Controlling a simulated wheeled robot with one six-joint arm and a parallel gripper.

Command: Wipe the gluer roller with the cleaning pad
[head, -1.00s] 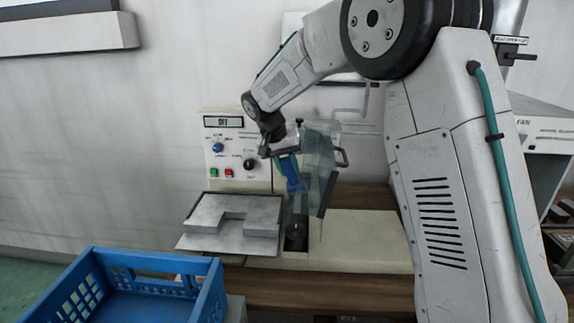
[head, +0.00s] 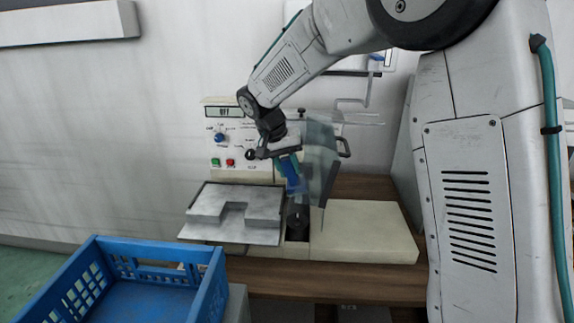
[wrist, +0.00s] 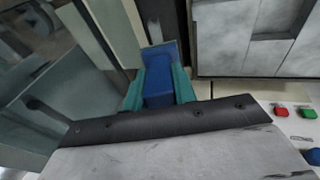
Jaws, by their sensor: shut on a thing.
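My gripper (head: 286,166) is shut on the blue cleaning pad (head: 293,176), with its teal fingers on either side. In the wrist view the pad (wrist: 158,80) sits between the fingertips (wrist: 160,92), its flat blue end pointing away from the wrist. The gluer (head: 360,230) is a cream machine on the wooden bench. Its dark roller (head: 297,220) shows in the slot below the pad; in the wrist view a part of it (wrist: 153,28) shows just beyond the pad. I cannot tell whether pad and roller touch. The gluer's display (head: 224,112) reads OFF.
A clear guard (head: 320,155) with a black handle stands raised right beside my gripper. A grey tray panel (head: 236,205) lies on the plate left of the roller. A blue crate (head: 214,285) stands at the front left. The control panel (head: 228,140) is behind.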

